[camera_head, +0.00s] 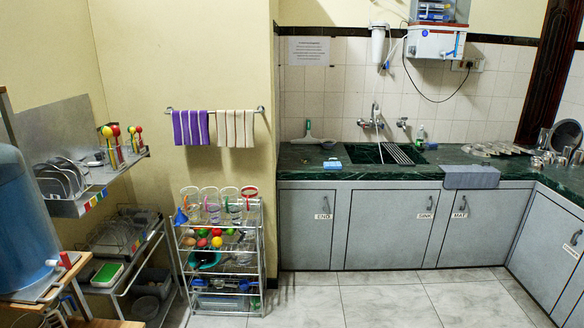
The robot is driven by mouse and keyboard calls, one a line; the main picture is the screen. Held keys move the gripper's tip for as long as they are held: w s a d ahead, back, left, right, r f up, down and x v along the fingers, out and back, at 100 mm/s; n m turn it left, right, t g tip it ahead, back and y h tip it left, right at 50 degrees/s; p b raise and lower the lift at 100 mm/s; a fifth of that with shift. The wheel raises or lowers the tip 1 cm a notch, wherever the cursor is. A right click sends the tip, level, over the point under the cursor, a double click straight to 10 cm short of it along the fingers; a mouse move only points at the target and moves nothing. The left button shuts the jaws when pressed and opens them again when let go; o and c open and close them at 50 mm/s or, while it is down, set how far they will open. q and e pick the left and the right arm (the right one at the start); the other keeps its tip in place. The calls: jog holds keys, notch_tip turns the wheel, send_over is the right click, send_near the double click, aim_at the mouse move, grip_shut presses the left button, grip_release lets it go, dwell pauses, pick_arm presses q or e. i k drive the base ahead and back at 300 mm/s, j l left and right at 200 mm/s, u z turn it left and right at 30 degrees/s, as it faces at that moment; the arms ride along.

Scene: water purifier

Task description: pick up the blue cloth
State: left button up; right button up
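A grey-blue cloth (470,178) lies folded over the front edge of the dark green counter (300,170), right of the sink (385,153). Part of it rests on the counter top and part hangs in front of the cabinet doors. A small light-blue item (332,164), perhaps a sponge, lies on the counter left of the sink. A purple striped towel (190,127) and a cream striped towel (236,128) hang on a wall rail. Neither of my grippers is in view.
A wire rack with cups (220,260) stands against the wall left of the cabinets. A blue water container (25,225) and metal shelves fill the left side. Steel vessels (565,137) crowd the counter's right end. The tiled floor (390,300) before the cabinets is clear.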

aim_at(337, 165)
jog(key=i+l+z, duration=0.3)
jog(key=i, duration=0.55)
jog(key=i+j+z, duration=0.1)
jog(key=i+z, duration=0.25)
jog(key=i, duration=0.5)
